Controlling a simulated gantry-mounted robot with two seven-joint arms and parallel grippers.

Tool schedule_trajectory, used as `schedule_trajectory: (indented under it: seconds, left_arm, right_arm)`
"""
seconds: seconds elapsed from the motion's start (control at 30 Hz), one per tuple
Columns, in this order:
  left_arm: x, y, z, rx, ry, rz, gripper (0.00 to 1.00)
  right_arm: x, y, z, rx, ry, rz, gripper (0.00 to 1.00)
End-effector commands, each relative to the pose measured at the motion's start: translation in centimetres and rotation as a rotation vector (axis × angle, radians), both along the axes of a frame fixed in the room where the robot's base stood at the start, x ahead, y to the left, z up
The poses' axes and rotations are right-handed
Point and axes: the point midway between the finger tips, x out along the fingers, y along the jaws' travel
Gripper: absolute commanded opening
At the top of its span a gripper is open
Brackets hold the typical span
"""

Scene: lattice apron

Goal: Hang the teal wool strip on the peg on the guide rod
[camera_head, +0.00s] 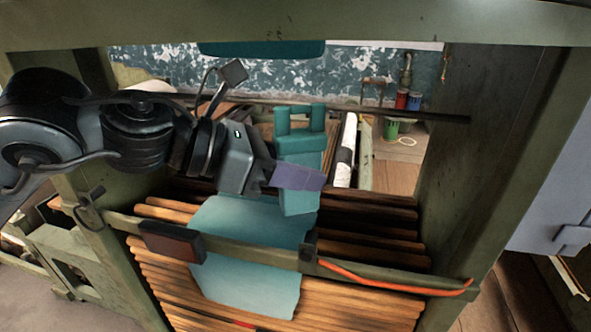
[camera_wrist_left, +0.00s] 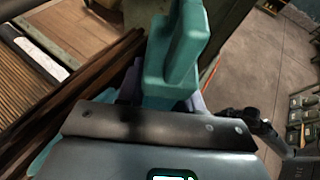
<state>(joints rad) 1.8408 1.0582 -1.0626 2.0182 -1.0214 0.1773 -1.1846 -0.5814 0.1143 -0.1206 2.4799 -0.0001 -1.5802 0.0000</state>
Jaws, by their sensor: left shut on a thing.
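My left gripper (camera_head: 298,177), with purple fingers, is shut on the teal wool strip (camera_head: 301,147). The strip stands up above the fingers with two raised prongs, and a paler part shows below them. It also fills the top middle of the left wrist view (camera_wrist_left: 180,50). The green guide rod (camera_head: 260,253) runs across the front, below and nearer than the strip. A small dark peg (camera_head: 308,250) sits on it, apart from the held strip. My right gripper is not in view.
A pale teal cloth (camera_head: 245,272) lies over wooden slats (camera_head: 360,308), passing behind the rod. A dark red block (camera_head: 172,243) and an orange cord (camera_head: 395,284) are on the rod. Green posts (camera_head: 470,150) frame the sides. A dark bar (camera_head: 400,114) crosses behind.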

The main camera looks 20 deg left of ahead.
Motion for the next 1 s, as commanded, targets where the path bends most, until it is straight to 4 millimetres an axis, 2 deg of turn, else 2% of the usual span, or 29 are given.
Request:
schedule_trajectory:
  seconds: [0.87, 1.0]
  left_arm:
    - [5.1, 1.0, -0.4, -0.001, 0.0, 0.001, 0.0]
    - [5.7, 1.0, -1.0, 0.0, 0.0, -0.001, 0.0]
  right_arm:
    - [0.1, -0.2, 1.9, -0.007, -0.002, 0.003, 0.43]
    - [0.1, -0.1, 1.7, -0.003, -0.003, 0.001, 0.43]
